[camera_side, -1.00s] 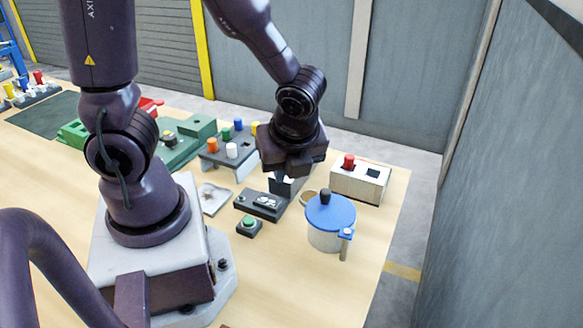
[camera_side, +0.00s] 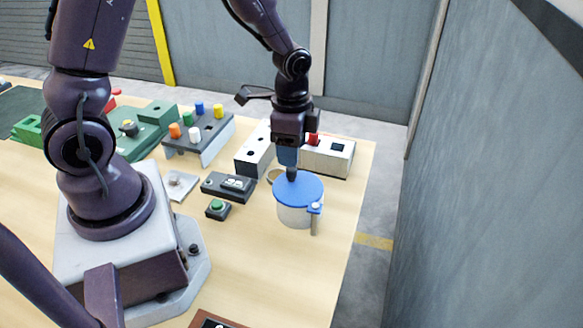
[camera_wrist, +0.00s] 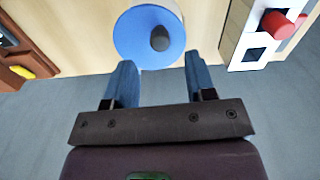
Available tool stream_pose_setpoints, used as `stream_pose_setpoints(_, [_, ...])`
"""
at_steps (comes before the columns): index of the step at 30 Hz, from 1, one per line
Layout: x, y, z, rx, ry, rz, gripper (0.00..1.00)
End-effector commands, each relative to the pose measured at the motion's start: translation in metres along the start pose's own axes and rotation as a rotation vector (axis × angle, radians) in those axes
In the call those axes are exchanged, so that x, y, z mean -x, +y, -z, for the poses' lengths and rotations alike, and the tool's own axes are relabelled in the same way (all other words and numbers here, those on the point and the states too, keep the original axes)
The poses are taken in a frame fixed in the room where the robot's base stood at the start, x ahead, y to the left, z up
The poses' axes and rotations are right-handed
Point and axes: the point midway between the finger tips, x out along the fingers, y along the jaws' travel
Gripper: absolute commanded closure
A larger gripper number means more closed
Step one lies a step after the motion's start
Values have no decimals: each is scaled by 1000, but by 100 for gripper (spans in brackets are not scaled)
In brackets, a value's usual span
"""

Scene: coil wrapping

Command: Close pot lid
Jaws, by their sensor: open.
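The white pot (camera_side: 292,216) stands on the table at the right of the side view. Its round blue lid (camera_side: 306,192) lies over the pot's top, with a dark knob (camera_side: 292,175) on it. A blue tab with a pale pin (camera_side: 316,207) sits at the lid's right edge. My gripper (camera_side: 288,163) points down just above the knob. In the wrist view my gripper (camera_wrist: 160,62) has its two blue fingers apart, with nothing between them. There the lid (camera_wrist: 135,45) and the dark knob (camera_wrist: 160,40) show beyond the fingertips. Contact with the knob cannot be told.
A white box with a red button (camera_side: 326,158) stands behind the pot, close to my gripper. A pale block with holes (camera_side: 254,158) and a black switch box (camera_side: 227,187) are to the left. Table in front of the pot is clear.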

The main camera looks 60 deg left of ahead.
Motion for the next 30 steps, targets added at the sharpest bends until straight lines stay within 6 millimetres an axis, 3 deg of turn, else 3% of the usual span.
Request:
stream_pose_setpoints(3, [-25, 1, -1, -1, -5, -4, 50])
stream_pose_setpoints(9, [-49, 0, 0, -2, -2, -1, 50])
stream_pose_setpoints(21, [-57, 0, 0, -2, 0, 1, 50])
stream_pose_setpoints(22, [-57, 0, 0, -2, 0, 1, 52])
stream_pose_setpoints(28, [-57, 0, 0, -2, 0, 1, 98])
stream_pose_setpoints(30, [-57, 0, 0, -2, 0, 1, 100])
